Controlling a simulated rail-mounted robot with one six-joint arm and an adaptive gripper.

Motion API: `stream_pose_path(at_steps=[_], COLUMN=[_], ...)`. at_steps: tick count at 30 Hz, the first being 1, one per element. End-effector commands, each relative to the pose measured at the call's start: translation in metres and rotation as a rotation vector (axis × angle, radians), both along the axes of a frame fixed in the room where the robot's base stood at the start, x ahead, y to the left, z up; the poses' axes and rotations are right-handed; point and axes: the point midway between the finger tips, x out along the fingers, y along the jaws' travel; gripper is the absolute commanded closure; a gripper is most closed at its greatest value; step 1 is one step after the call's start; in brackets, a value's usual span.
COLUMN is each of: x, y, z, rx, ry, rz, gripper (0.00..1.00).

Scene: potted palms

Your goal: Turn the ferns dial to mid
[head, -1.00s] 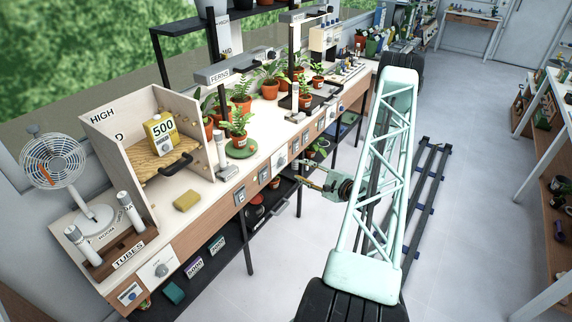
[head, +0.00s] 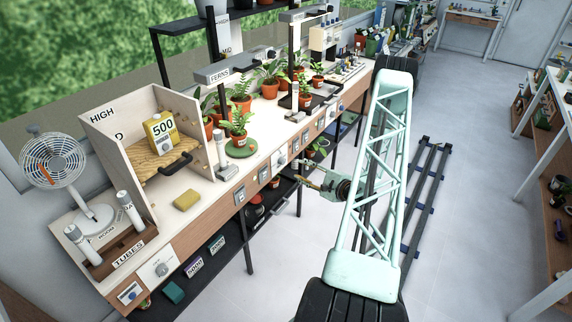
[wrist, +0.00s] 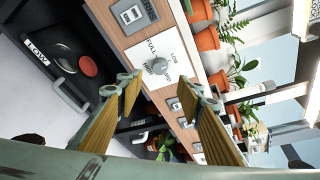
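A grey dial knob (wrist: 158,66) sits on a white plate on the wooden bench front in the wrist view, with words such as FULL and LOW around it. Its pointer setting is too small to read. It seems to be the white dial plate (head: 280,160) below the FERNS sign (head: 219,76) in the head view. My gripper (wrist: 164,86) is open, its two wooden-faced fingers spread with nothing between them. The knob lies ahead of the fingertips, roughly between them and apart from them. In the head view my gripper (head: 299,178) is small, in front of the bench front.
Rocker switches (wrist: 133,14) flank the dial plate along the bench front. A black lower shelf (wrist: 95,30) with a LOW label is beneath. Potted plants (head: 238,125) stand on the bench top. Another dial (head: 161,270) is at the near left.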

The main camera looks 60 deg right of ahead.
Motion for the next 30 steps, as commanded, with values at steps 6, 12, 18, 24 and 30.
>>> stream_pose_path(at_steps=[6,12,18,24,30], x=[0.024,0.047,0.071,0.093,0.106], y=[-0.004,-0.01,-0.015,-0.021,-0.024], z=[-0.006,-0.01,-0.016,-0.021,-0.024], rx=[-0.001,-0.001,-0.001,-0.002,0.0], ry=[0.0,0.0,-0.001,0.0,-0.001], rz=[0.003,0.002,0.002,0.001,0.001], gripper=[0.66,0.66,0.66,0.66,0.66])
